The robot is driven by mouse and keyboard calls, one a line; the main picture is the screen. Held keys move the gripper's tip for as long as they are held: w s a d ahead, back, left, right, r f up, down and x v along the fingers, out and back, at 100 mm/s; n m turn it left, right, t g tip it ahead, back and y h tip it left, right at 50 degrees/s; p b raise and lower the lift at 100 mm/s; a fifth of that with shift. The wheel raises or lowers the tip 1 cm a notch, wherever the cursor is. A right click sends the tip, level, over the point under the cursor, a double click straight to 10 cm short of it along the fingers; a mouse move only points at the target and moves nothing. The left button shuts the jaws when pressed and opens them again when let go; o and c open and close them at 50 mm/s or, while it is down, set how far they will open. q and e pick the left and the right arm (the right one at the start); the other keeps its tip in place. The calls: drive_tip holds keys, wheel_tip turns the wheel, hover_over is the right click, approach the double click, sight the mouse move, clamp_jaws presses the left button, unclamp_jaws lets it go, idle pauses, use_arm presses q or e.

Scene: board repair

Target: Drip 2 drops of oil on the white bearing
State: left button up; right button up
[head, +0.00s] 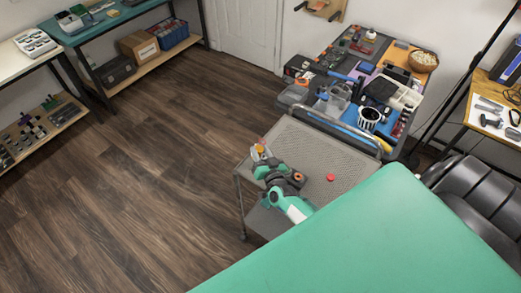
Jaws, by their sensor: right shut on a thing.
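My right gripper (262,164) is over the left part of a grey perforated cart top. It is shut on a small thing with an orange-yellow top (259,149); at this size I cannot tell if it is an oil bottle. My green and white right arm hides part of the cart there. I cannot make out a white bearing. A small red round thing (331,177) lies on the cart top, to the right of my gripper and apart from it. My left gripper is not in view.
The cart (315,150) has a rail along its back edge. Behind it, a crowded tool table (402,45) holds trays, a bowl and a striped cup (369,117). A black chair (462,190) stands right. A large green surface fills the lower right. The wooden floor at left is clear.

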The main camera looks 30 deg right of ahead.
drive_tip(key=m+b, duration=0.1)
drive_tip(key=a+m, duration=0.1)
drive_tip(key=m, duration=0.1)
drive_tip(key=a+r+m+b, duration=0.1)
drive_tip(key=m, duration=0.1)
drive_tip(key=shift+w+a+b, duration=0.1)
drive_tip(key=shift+w+b, duration=0.1)
drive_tip(key=shift+b, duration=0.15)
drive_tip(key=f+m+b, duration=0.1)
drive_tip(key=m+b, duration=0.1)
drive_tip(key=b, duration=0.1)
drive_tip(key=a+f+m+b, duration=0.1)
drive_tip(key=f+m+b, duration=0.1)
drive_tip(key=b, duration=0.1)
drive_tip(key=shift+w+a+m, duration=0.1)
drive_tip(key=shift+m, duration=0.5)
drive_tip(key=shift+r+m, duration=0.55)
drive_tip(key=shift+m, duration=0.05)
drive_tip(key=shift+a+r+m, duration=0.1)
drive_tip(key=shift+r+m, duration=0.4)
drive_tip(key=shift+m, duration=0.7)
drive_tip(key=shift+p, duration=0.4)
